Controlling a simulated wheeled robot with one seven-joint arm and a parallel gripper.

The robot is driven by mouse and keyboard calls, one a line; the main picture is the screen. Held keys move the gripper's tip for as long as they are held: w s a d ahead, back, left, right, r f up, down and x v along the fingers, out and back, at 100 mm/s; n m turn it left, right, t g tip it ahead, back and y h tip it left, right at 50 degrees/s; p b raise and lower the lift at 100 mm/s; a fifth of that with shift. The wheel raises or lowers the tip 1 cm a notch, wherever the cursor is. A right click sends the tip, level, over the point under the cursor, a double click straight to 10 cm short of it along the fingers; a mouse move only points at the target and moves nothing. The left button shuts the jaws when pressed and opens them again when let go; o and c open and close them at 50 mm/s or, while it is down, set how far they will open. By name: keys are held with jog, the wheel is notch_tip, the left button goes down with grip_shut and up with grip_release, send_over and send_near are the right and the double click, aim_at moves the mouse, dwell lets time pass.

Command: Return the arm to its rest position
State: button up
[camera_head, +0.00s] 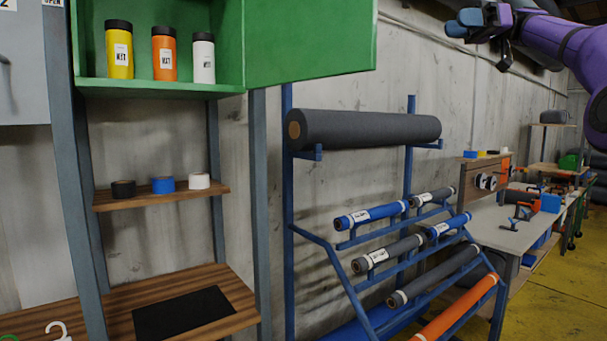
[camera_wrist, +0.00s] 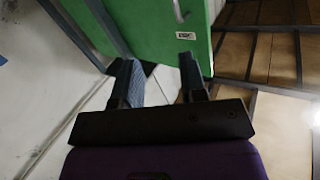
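My gripper (camera_wrist: 161,82) shows in the wrist view with its two blue-grey fingers spread apart and nothing between them. Beyond the fingers is a green cabinet door (camera_wrist: 150,28) with a small white label. In the head view my purple arm is raised at the upper right, and my gripper (camera_head: 468,24) points left at its end, clear of the shelves and rack. The green cabinet (camera_head: 160,88) stands open at the upper left, its door (camera_head: 310,38) swung out to the right.
Yellow (camera_head: 119,52), orange (camera_head: 165,55) and white (camera_head: 203,60) canisters stand in the cabinet. Tape rolls (camera_head: 162,185) sit on the shelf below. A blue rack (camera_head: 345,285) holds several rolls in the middle. A workbench (camera_head: 510,228) with tools is at right. Yellow floor (camera_head: 555,300) is open at far right.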

jog(key=s+a+f+m+t+h, duration=0.2)
jog(key=s+a+f+m+h, duration=0.25)
jog(key=a, duration=0.25)
jog(key=s+a+f+m+t+h, duration=0.3)
jog(key=s+a+f+m, duration=0.1)
jog(key=a+f+m, duration=0.25)
jog(key=s+d+f+m+t+h, duration=0.1)
jog(key=s+d+f+m+h, duration=0.2)
jog(key=s+f, duration=1.1)
jog(key=s+d+f+m+t+h, duration=0.1)
jog(key=s+d+f+m+h, duration=0.2)
jog(key=s+f, duration=1.2)
jog(key=d+f+h, duration=0.1)
jog(key=d+h, duration=0.2)
jog(key=shift+d+f+h, duration=0.3)
jog(key=shift+f+h, duration=0.05)
